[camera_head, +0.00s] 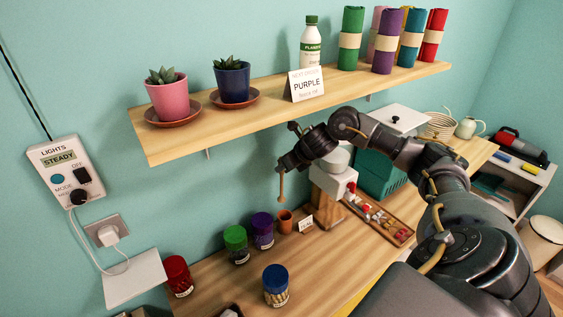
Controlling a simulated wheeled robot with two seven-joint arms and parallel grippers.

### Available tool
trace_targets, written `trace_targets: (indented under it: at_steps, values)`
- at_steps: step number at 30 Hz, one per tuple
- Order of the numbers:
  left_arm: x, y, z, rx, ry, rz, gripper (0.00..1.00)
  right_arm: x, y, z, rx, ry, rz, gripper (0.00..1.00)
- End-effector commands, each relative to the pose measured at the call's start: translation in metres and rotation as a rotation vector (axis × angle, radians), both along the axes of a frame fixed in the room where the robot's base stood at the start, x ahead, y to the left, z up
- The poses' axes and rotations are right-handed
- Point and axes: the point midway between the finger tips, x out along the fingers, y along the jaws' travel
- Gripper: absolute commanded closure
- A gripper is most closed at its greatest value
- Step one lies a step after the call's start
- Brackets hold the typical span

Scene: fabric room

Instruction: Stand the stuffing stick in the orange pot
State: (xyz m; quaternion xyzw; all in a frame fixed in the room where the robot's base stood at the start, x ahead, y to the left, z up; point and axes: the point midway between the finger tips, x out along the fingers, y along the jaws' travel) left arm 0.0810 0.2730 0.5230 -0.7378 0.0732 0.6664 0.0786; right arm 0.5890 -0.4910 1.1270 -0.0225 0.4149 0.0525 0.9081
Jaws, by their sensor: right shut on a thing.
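The stuffing stick (281,187) is a thin tan rod hanging nearly upright from my right gripper (284,168). My right gripper points down and is shut on its upper part. The small orange pot (285,224) stands on the wooden table near the wall, just below the stick in the picture. The stick's lower end shows a little above the pot's rim, apart from it. How far apart they are in depth I cannot tell. My left gripper is not in view.
Purple (262,232), green (236,243), blue (275,285) and red (178,276) lidded jars stand left of and before the pot. A small card (306,226) and a white machine (334,184) are at its right. The wall shelf (290,100) hangs above.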

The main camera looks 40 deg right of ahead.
Motion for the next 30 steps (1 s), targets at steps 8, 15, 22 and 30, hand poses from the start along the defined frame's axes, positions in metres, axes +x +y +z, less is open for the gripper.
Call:
trace_targets:
  at_steps: [8, 15, 22, 30]
  values:
    - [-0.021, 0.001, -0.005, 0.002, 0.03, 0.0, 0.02, -0.009, -0.01, -0.005, -0.002, 0.003, -0.018, 1.0]
    - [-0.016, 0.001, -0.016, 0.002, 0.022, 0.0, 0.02, -0.007, -0.008, -0.02, -0.001, 0.003, -0.015, 1.0]
    - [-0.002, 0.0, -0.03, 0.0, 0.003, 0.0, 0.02, -0.006, -0.007, -0.04, 0.0, 0.003, -0.012, 1.0]
    - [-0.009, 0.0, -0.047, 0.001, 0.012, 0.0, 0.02, -0.006, -0.007, -0.063, 0.0, 0.003, -0.012, 1.0]
